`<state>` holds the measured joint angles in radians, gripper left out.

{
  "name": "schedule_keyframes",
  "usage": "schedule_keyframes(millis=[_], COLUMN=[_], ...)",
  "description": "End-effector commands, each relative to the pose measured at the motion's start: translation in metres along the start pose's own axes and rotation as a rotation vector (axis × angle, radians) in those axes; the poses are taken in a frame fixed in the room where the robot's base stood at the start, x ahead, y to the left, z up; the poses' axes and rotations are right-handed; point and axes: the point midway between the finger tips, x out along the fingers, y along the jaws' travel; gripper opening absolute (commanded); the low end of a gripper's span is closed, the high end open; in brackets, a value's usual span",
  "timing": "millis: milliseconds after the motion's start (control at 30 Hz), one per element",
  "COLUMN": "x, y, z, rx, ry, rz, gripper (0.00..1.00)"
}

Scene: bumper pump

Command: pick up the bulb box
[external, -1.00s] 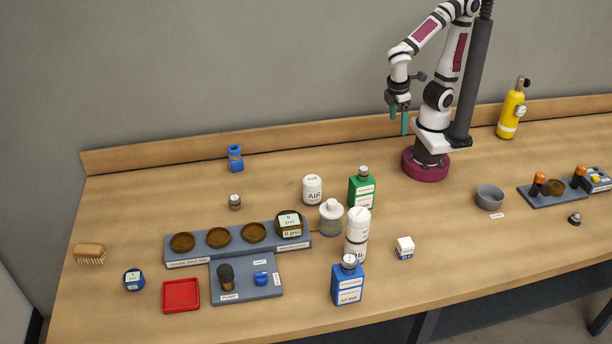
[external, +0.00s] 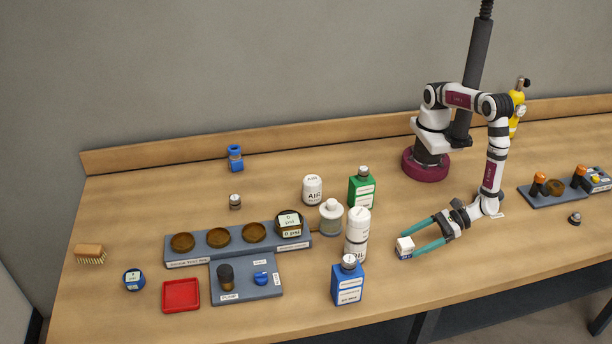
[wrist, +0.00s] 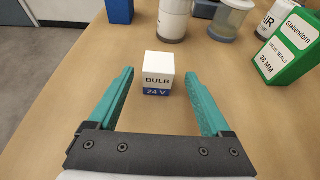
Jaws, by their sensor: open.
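The bulb box (external: 405,246) is a small white cube with a blue band, standing upright on the table near its front edge. In the wrist view the bulb box (wrist: 158,72) faces me with "BULB" and "24 V" readable. My gripper (external: 414,246) is low over the table, coming from the right, with its two teal fingers spread. In the wrist view my gripper (wrist: 158,78) has its fingertips on either side of the box, with a visible gap on each side. Nothing is held.
The white oil bottle (external: 357,236) and the blue bottle (external: 347,282) stand left of the box. The green box-shaped container (external: 362,189) is farther back. The wooden table (external: 450,285) is clear in front of the box.

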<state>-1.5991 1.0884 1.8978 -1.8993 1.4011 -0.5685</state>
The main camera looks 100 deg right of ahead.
Motion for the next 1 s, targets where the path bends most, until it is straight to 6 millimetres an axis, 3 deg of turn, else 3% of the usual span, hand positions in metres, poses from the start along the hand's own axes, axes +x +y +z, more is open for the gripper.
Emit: schedule_keyframes(millis=[333, 600, 1000], x=[0.057, 0.063, 0.063], y=[0.002, 0.003, 0.002], z=[0.005, 0.006, 0.006], rx=[0.002, 0.002, 0.002], ry=[0.001, 0.001, 0.001], rz=[-0.004, -0.001, -0.002], gripper=[0.82, 0.82, 0.10])
